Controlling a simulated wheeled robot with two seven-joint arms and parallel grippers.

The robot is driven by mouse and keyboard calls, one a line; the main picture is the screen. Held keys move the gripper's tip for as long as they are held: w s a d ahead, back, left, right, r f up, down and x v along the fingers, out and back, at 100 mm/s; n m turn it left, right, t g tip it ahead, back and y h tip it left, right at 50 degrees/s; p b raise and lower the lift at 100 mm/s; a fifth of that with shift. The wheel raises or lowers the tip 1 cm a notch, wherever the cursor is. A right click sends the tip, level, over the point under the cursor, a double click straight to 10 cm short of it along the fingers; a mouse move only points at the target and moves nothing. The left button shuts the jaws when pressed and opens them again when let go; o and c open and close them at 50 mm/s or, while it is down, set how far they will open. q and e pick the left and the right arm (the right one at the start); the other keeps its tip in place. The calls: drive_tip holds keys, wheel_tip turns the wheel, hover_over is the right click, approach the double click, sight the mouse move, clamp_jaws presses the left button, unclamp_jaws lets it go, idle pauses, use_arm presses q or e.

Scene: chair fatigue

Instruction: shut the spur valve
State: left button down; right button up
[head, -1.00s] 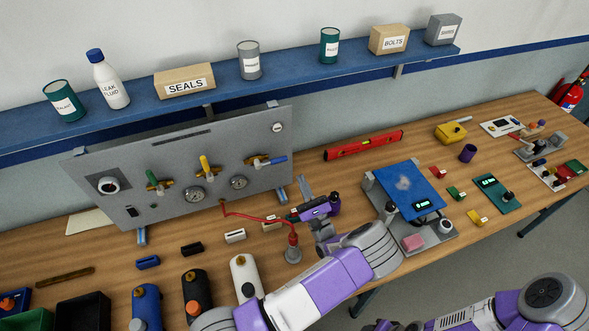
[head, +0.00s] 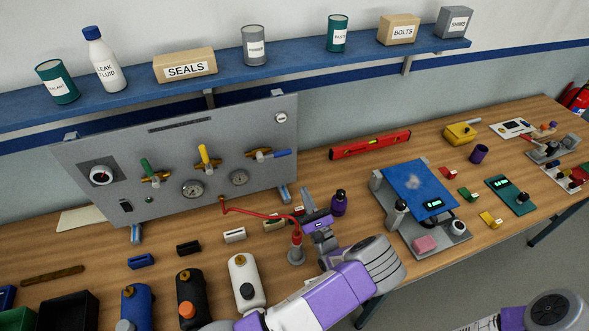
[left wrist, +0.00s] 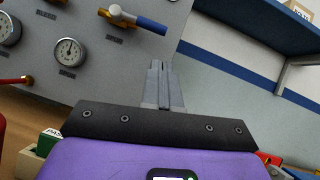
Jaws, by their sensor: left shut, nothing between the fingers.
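The grey panel (head: 130,200) carries three lever valves: one with a green handle (head: 147,168), one with a yellow handle (head: 205,156) and one with a blue handle (head: 281,153). The green and yellow handles point upward; the blue one lies nearly level, pointing right. I cannot read which label says spur. My left gripper (head: 308,200) is shut and empty, in front of the panel's lower right corner. In the left wrist view its fingertips (left wrist: 160,66) point up below the blue handle (left wrist: 152,25), apart from it. My right gripper is not in view.
A red hose (head: 262,212) runs from the panel to a fitting (head: 296,248) beside my left arm. A purple bottle (head: 338,203) stands just right of the gripper. A blue-topped stand (head: 415,185) is further right. A shelf (head: 300,75) hangs above the panel.

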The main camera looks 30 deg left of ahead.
sight(276, 155)
use_arm(q)
drive_tip(key=p+x, duration=0.2)
drive_tip(key=x, duration=0.8)
drive_tip(key=shift+r+n, duration=0.15)
drive_tip(key=shift+n, duration=0.15)
